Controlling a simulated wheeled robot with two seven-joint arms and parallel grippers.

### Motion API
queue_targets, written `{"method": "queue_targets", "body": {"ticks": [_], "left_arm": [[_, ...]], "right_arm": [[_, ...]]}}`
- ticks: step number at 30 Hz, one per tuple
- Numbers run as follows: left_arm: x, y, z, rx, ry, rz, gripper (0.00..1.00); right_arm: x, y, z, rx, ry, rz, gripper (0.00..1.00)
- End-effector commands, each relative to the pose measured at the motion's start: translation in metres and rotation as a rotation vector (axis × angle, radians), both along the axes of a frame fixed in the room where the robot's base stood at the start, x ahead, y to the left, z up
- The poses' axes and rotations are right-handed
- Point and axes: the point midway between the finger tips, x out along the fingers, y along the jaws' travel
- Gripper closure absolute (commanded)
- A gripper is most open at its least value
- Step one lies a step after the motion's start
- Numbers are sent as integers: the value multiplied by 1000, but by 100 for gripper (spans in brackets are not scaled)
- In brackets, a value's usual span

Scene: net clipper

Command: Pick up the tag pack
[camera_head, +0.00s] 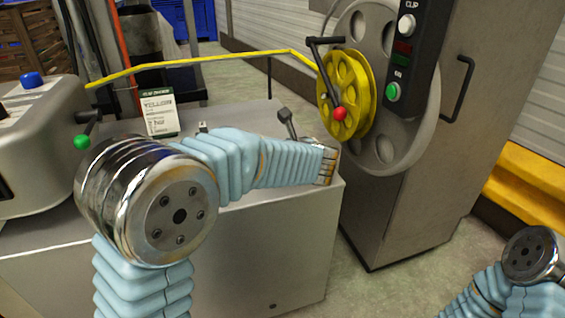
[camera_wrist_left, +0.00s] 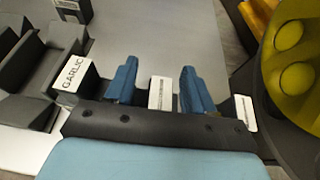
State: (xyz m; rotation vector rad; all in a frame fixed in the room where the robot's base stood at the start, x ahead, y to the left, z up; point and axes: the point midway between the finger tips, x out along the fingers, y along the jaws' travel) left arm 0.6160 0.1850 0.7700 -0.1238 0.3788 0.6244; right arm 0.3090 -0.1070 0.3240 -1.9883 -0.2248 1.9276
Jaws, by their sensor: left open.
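Several small white-labelled packs show in the left wrist view. One pack (camera_wrist_left: 160,93) has its narrow label between my left gripper's two blue fingers. My left gripper (camera_wrist_left: 159,68) is open, and a gap shows between this pack and each finger; I cannot tell its depth between them. A pack marked GARLIC (camera_wrist_left: 73,80) is left of the fingers, and another white-labelled pack (camera_wrist_left: 245,113) is to their right. The labels of the last two near the fingers are too small to read. In the head view my left arm hides the fingers and these packs. My right gripper is out of view.
A grey worktop (camera_head: 245,112) lies under my left arm. A card (camera_head: 159,112) stands on it at the back. A metal machine (camera_head: 38,150) is at the left. A clipper cabinet (camera_head: 400,215) with a yellow reel (camera_head: 364,78) stands close at the right.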

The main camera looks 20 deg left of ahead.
Motion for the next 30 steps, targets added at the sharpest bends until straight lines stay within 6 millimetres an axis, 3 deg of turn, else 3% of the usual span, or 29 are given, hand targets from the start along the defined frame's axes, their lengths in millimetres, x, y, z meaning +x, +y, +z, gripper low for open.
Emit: {"method": "queue_targets", "body": {"ticks": [1,11,22,28,30], "left_arm": [[0,0,0,0,0,0,51],[0,0,0,0,0,0,100],[0,0,7,-1,-1,-1,100],[0,0,36,-3,-2,1,100],[-12,1,47,-5,-3,-1,100]], "right_arm": [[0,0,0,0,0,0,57],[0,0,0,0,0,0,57],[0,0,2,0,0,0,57],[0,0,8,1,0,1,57],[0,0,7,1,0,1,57]]}}
